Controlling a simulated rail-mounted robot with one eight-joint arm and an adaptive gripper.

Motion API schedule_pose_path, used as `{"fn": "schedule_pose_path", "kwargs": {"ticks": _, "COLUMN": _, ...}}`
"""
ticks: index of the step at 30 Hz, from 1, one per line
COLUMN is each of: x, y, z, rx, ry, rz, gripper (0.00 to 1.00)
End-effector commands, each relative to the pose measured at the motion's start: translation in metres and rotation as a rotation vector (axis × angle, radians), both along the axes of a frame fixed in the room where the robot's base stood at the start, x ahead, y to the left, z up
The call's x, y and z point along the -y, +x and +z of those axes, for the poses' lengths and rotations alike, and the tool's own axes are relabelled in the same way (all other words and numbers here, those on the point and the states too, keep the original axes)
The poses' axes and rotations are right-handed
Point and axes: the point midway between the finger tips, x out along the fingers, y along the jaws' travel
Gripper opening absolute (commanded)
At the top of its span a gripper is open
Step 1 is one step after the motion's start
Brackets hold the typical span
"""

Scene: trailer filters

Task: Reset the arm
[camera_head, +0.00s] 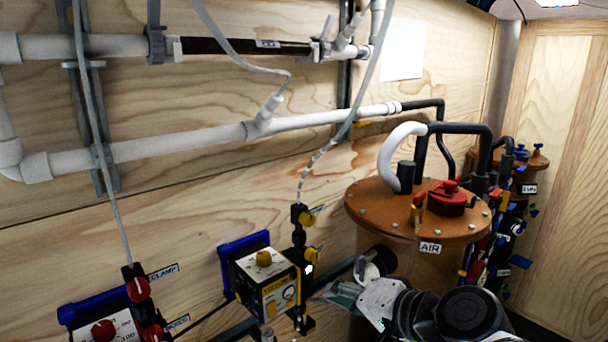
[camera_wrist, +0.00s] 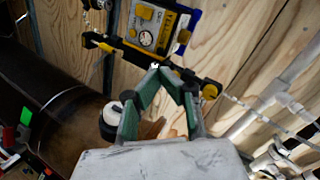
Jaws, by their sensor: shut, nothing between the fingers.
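My gripper (camera_head: 322,293) is at the lower middle of the head view, just right of a yellow-and-black control box (camera_head: 270,283) on the wooden wall. In the wrist view, the green-padded fingers of my gripper (camera_wrist: 162,69) converge at their tips and hold nothing. The same control box (camera_wrist: 153,28) shows beyond the fingertips, with yellow knobs and a round gauge. I cannot tell whether the tips touch its fittings.
A brown tank with an AIR label and red cap (camera_head: 447,198) stands close behind my arm. White pipes (camera_head: 150,148) and thin hoses run along the wall. A second box with red knobs (camera_head: 103,329) is at lower left. Valves crowd the right.

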Motion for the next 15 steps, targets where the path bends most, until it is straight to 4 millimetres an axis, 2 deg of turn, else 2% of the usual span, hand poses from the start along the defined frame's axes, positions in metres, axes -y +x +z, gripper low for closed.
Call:
{"fn": "schedule_pose_path", "kwargs": {"ticks": 5, "x": 0.036, "y": -0.03, "z": -0.032, "rx": -0.035, "ry": -0.329, "rz": 0.034, "gripper": 0.0}}
{"fn": "schedule_pose_path", "kwargs": {"ticks": 9, "x": 0.075, "y": -0.055, "z": -0.049, "rx": -0.073, "ry": -0.583, "rz": 0.051, "gripper": 0.0}}
{"fn": "schedule_pose_path", "kwargs": {"ticks": 15, "x": 0.124, "y": -0.082, "z": -0.057, "rx": -0.122, "ry": -0.853, "rz": 0.061, "gripper": 0.0}}
